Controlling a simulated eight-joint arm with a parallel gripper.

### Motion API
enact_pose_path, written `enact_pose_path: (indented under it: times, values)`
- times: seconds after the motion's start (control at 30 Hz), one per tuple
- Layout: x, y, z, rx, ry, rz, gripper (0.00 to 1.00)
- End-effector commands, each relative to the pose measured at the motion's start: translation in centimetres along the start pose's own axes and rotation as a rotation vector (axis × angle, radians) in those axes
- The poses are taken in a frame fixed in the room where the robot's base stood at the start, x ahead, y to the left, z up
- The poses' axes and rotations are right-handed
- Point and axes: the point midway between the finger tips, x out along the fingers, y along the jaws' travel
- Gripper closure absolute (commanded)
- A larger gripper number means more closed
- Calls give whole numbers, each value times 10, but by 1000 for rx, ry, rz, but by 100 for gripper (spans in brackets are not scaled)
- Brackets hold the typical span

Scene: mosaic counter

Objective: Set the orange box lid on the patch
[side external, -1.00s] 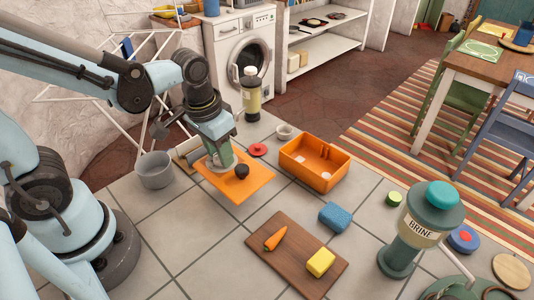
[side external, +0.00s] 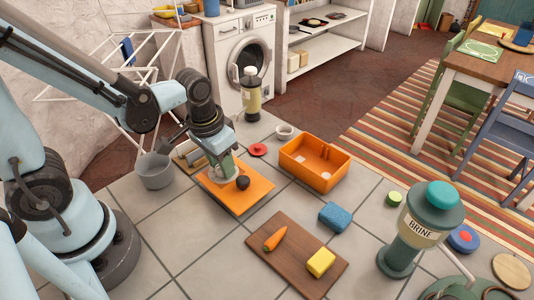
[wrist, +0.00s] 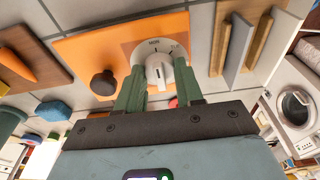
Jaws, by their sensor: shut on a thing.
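The orange box lid (side external: 252,194) is a flat orange panel with a dark knob (side external: 243,183) on top. The wrist view shows the lid (wrist: 75,52) with the dark knob (wrist: 104,82) and, near one edge, a marked dial with a white knob (wrist: 160,68). My gripper (side external: 222,167) is shut on this white knob, its green fingers on either side. The lid looks level, low over the grey tiles; I cannot tell whether it touches them. I cannot make out the patch.
An open orange box (side external: 335,178) stands to the right, with a red disc (side external: 258,150) nearby. A grey pot (side external: 155,172) is left of the lid. A wooden board (side external: 290,262) with a carrot and yellow block lies in front. A blue sponge (side external: 335,216) is beyond it.

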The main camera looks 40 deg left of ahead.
Motion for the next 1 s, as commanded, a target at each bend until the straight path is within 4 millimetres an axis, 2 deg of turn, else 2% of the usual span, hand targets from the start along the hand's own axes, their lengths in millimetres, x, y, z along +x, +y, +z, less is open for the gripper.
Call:
enact_pose_path:
  times: [1.0]
  values:
    - [8, 0, 1, 0, 0, 0, 100]
